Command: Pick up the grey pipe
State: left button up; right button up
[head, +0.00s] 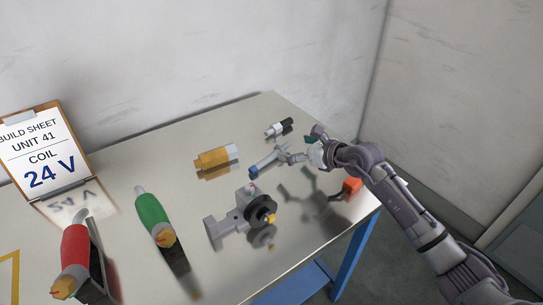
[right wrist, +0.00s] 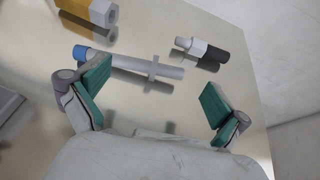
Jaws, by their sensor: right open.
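The grey pipe (head: 266,161) with a blue end lies on the table, toward the back right. It also shows in the right wrist view (right wrist: 158,69), lying across the picture beyond the fingers, with a collar near its right end and a dark shadow or reflection beside it. My right gripper (head: 296,149) is just right of the pipe in the head view. In the right wrist view its green-padded fingers (right wrist: 154,90) are wide apart and nothing is between them. The left fingertip overlaps the pipe's surroundings near the blue end; contact cannot be told. My left gripper is not in view.
A yellow-and-white part (head: 213,157) and a white-and-black part (head: 278,128) lie near the pipe. A grey fixture with a black wheel (head: 244,215) stands in front, an orange part (head: 352,185) to the right. Green (head: 151,213) and red (head: 75,250) dispensers stand left.

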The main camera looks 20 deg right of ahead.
aim_at(285, 146)
jog(key=x, duration=0.4)
jog(key=shift+a+f, duration=0.1)
jog(key=c, duration=1.7)
